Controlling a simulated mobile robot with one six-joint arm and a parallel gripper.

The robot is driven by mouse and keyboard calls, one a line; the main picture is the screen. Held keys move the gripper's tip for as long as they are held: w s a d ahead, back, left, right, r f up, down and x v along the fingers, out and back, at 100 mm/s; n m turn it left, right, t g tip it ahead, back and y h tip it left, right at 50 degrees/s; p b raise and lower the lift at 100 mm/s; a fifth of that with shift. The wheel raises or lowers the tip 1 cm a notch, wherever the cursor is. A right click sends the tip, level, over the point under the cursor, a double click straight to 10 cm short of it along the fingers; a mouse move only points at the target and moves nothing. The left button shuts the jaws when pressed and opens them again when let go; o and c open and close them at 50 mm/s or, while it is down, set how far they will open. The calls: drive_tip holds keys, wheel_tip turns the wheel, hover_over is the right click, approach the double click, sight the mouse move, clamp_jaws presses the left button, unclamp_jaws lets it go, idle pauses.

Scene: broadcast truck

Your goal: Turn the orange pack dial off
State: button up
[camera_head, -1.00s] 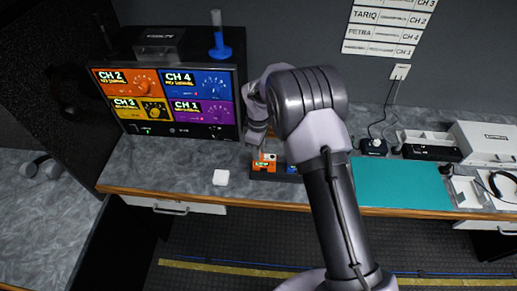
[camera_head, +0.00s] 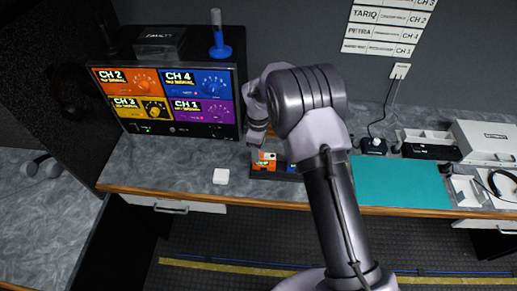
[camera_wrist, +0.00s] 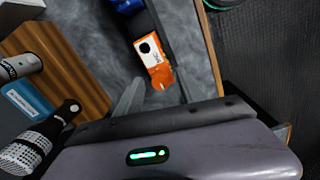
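The orange pack (camera_head: 264,161) stands in a dark holder (camera_head: 289,173) near the front of the bench, with a blue pack (camera_head: 291,168) beside it on the right. In the wrist view the orange pack (camera_wrist: 160,73) shows a white face with a round black dial (camera_wrist: 145,47). Which way the dial points is too small to tell. My gripper (camera_head: 257,141) is just above and behind the orange pack. In the wrist view one grey finger (camera_wrist: 130,98) shows beside the pack, apart from the dial; the other finger cannot be made out.
A monitor (camera_head: 168,99) with four coloured channel panels stands at the left back. A teal mat (camera_head: 402,184) is on the right. In the wrist view, microphones (camera_wrist: 38,148) lie by a wooden stand (camera_wrist: 60,60).

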wheel_tip(320, 180, up, 17)
drive_tip(key=p, duration=0.2)
drive_tip(key=shift+r+p, duration=0.2)
drive_tip(key=shift+p, duration=0.1)
